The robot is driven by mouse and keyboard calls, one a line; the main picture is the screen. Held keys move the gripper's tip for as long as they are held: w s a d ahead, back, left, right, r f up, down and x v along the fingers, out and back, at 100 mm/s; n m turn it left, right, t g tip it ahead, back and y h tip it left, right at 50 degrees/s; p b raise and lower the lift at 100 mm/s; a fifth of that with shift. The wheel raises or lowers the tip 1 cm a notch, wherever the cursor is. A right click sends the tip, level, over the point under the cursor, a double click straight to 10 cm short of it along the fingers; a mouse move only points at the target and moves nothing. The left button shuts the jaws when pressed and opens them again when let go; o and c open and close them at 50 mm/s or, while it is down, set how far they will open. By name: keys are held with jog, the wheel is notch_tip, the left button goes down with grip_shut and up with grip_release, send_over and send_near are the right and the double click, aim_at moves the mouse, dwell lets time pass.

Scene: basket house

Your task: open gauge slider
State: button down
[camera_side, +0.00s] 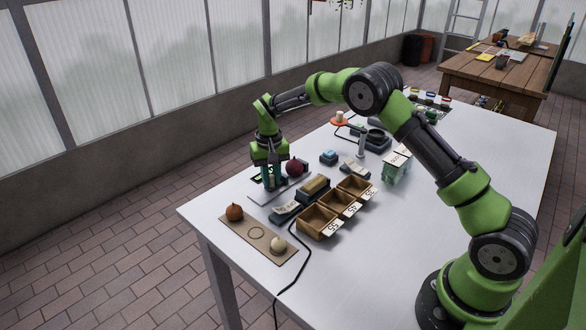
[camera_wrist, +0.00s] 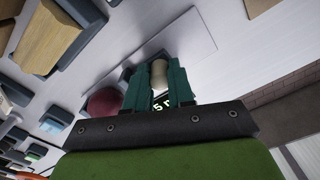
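The gauge is a pale flat plate (camera_wrist: 195,38) with a dark block and a small lit display (camera_wrist: 162,103) showing green characters. A beige upright knob (camera_wrist: 159,72), apparently the slider's handle, stands between my gripper's two teal fingers. My gripper (camera_wrist: 159,82) has a finger against each side of this knob and looks shut on it. In the side view my gripper (camera_side: 271,186) points down over the gauge plate (camera_side: 264,199) at the table's left edge. A dark red ball (camera_side: 294,168) sits beside the fingers at the gauge; it also shows in the wrist view (camera_wrist: 104,102).
Wooden bins (camera_side: 318,222) with labels stand to the right of the gauge. A board (camera_side: 258,239) with an orange-brown and a pale round object lies in front. Small devices (camera_side: 328,158) stand behind and to the right. A black cable (camera_side: 304,262) runs over the table's front edge.

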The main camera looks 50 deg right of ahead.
jog(key=shift+a, duration=0.8)
jog(key=c, duration=1.2)
grip_release()
jog(key=shift+c, duration=0.2)
notch_tip(320, 180, up, 17)
jog(key=shift+w+d, duration=0.1)
